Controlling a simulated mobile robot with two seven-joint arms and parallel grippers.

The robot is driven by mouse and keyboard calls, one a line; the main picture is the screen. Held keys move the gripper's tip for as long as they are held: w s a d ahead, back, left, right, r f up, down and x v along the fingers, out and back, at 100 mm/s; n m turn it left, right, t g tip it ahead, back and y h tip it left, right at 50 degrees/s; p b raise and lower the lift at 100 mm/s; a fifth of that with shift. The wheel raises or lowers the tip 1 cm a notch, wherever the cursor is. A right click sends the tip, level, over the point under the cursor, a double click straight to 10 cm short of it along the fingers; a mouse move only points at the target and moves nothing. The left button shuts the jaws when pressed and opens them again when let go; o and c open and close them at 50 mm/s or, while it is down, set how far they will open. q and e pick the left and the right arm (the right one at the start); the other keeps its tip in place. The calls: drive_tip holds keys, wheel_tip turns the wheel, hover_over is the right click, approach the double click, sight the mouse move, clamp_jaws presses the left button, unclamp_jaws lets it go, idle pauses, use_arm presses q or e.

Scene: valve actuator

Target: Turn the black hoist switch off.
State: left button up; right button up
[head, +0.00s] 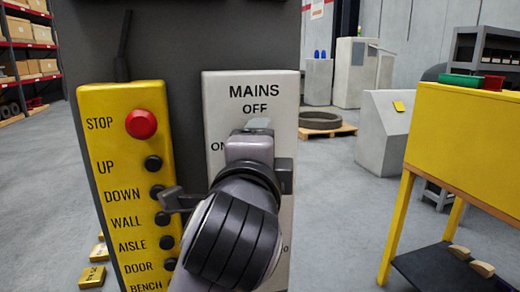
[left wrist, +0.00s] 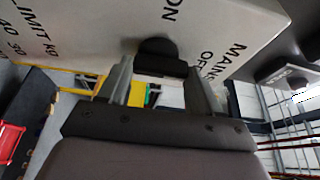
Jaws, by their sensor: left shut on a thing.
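The grey-white switch panel (head: 222,95) carries the words MAINS, OFF and ON. The black hoist switch (left wrist: 160,56) shows in the left wrist view on the panel face, near the ON and OFF lettering. My left gripper (left wrist: 158,78) has one finger at each side of the switch and is shut on it. In the head view my left gripper (head: 257,127) is in front of the panel just under OFF, and its wrist hides the switch. I cannot tell which word the switch points at. My right gripper is not in view.
A yellow control box (head: 97,104) stands left of the panel, with a red STOP button (head: 141,124) and several black buttons, close beside my left arm. A yellow bench (head: 465,140) stands at the right. Open grey floor (head: 335,215) lies between.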

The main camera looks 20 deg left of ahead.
use_arm(q)
drive_tip(key=o, duration=1.1)
drive_tip(key=shift+c, duration=0.2)
drive_tip(key=shift+s, duration=0.1)
drive_tip(key=v, duration=0.7)
drive_tip(key=shift+b, duration=0.45)
